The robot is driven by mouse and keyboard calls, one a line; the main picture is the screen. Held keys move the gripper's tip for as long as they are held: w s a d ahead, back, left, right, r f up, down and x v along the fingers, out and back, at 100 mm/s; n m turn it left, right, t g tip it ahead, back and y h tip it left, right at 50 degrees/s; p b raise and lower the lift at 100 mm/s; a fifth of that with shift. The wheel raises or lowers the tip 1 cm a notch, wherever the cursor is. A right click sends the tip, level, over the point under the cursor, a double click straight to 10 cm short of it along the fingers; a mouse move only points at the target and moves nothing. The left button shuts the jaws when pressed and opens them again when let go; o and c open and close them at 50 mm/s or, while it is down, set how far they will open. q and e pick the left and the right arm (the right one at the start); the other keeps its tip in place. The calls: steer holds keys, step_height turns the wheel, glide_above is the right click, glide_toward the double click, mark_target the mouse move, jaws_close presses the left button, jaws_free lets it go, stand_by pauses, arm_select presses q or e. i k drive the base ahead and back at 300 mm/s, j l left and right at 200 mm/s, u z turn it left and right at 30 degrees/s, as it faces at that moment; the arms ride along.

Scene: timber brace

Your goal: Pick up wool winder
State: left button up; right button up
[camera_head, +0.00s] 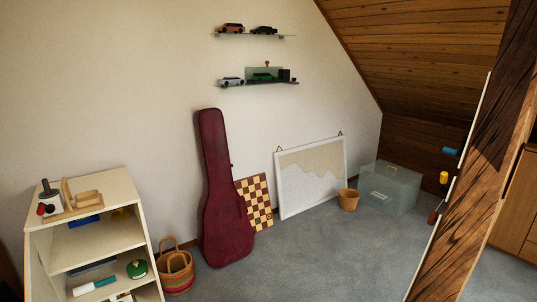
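A small device with a black upright part, a pale body and a red part (47,200) stands on top of the white shelf unit (103,185) at the lower left. It may be the wool winder, but it is too small to be sure. It stands on or against a light wooden piece with upright parts (84,199), and I cannot tell whether the two are joined. Neither of my grippers is in view.
Below on the shelves lie a green round item (137,269) and a blue-and-white item (94,286). A striped basket (175,272), red guitar case (222,195), chessboard (255,200) and clear box (390,187) line the wall. A timber brace (480,190) slants at right. Grey carpet (320,250) is clear mid-room.

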mark_target(85, 202)
steer(key=u, duration=1.25)
